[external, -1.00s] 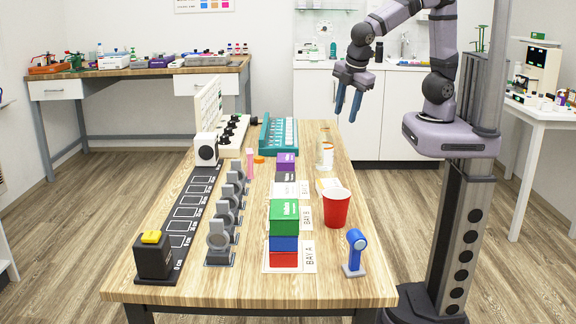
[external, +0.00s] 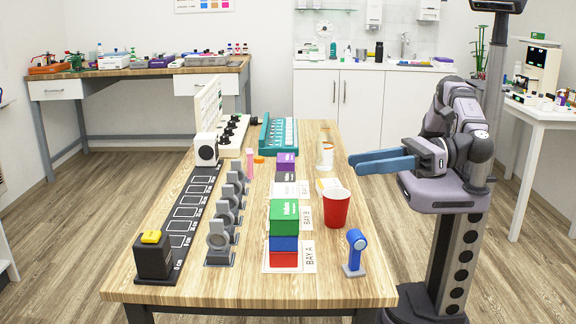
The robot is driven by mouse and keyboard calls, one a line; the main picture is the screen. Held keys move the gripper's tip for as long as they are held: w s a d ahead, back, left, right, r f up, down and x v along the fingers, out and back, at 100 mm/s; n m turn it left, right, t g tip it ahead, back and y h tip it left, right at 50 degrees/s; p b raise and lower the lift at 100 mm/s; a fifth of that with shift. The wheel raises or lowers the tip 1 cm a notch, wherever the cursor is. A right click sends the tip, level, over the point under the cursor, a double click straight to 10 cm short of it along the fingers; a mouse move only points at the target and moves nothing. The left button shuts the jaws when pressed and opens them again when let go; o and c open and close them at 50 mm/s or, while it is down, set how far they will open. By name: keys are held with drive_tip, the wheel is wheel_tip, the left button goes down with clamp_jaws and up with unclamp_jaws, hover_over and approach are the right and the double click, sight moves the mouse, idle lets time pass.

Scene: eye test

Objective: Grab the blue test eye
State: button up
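The blue test eye (external: 356,240) stands upright at the near right corner of the table, a round blue head on a blue stem and a pale grey base. My gripper (external: 353,164) is above the table's right edge, well beyond and higher than the test eye. Its two long blue fingers point left, roughly level. They overlap in this view, so I cannot tell the gap between them. I see nothing held at their tips. Nothing touches the test eye.
A red cup (external: 336,210) stands just beyond the test eye. To its left is a stack of green, blue and red blocks (external: 284,222). Several grey ring stands (external: 218,240) form a row further left. The tabletop (external: 340,288) in front of the test eye is bare.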

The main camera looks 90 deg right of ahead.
drive_tip(key=s+a+f+n+y+b, duration=0.1)
drive_tip(key=s+a+n+y, duration=0.1)
drive_tip(key=s+a, duration=0.3)
approach(360, 254)
drive_tip(key=w, duration=0.1)
drive_tip(key=w+f, duration=0.1)
drive_tip(key=w, duration=0.1)
drive_tip(key=shift+w+d+f+t, duration=0.15)
drive_tip(key=shift+w+t, duration=0.05)
drive_tip(key=shift+t, duration=0.2)
drive_tip(key=shift+x, duration=3.7)
clamp_jaws()
